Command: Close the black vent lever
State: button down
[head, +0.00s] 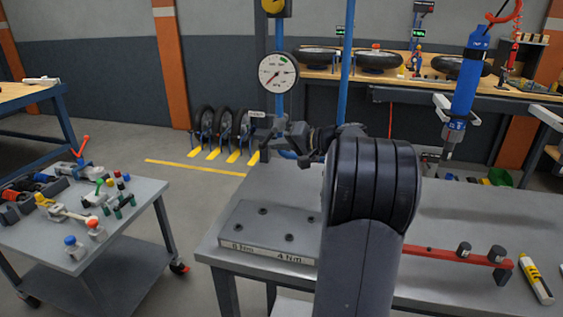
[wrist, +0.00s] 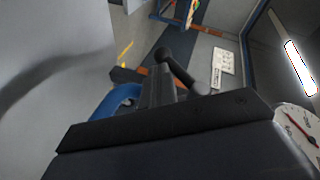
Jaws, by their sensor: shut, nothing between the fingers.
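The black vent lever (wrist: 180,70) shows in the wrist view as a dark handle with a round knob, slanting down to the right just past my fingertips. My gripper (wrist: 156,80) is shut and empty, its fingers close beside the lever; I cannot tell whether they touch. In the head view my gripper (head: 265,132) is at the blue pipe stand below the round gauge (head: 278,72). The lever is hard to tell apart from the dark gripper there. The gauge's edge also shows in the wrist view (wrist: 302,128).
A blue pipe (wrist: 118,100) curves at the left of my gripper in the wrist view. A small white label plate (wrist: 223,67) is beyond the lever. The grey bench (head: 450,215) is below my arm. A tool cart (head: 140,195) stands at left.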

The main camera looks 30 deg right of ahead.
aim_at(268, 141)
jog(key=shift+w+a+r+m+t+y+b, duration=0.1)
jog(key=shift+w+a+m+t+y+b, duration=0.5)
jog(key=shift+b, duration=1.75)
jog(key=shift+w+a+r+t+y+b, duration=0.2)
jog(key=shift+t+b, duration=0.95)
jog(key=shift+b, duration=1.15)
jog(key=shift+w+a+m+t+y+b, duration=0.4)
jog(key=shift+t+b, duration=0.45)
jog(key=shift+b, duration=1.5)
jog(key=shift+w+r, duration=0.15)
jog(key=shift+w, duration=0.05)
jog(key=shift+s, duration=0.1)
jog(key=v, duration=1)
jog(key=shift+s+p, duration=0.3)
jog(key=shift+p, duration=0.05)
jog(key=shift+d, duration=0.15)
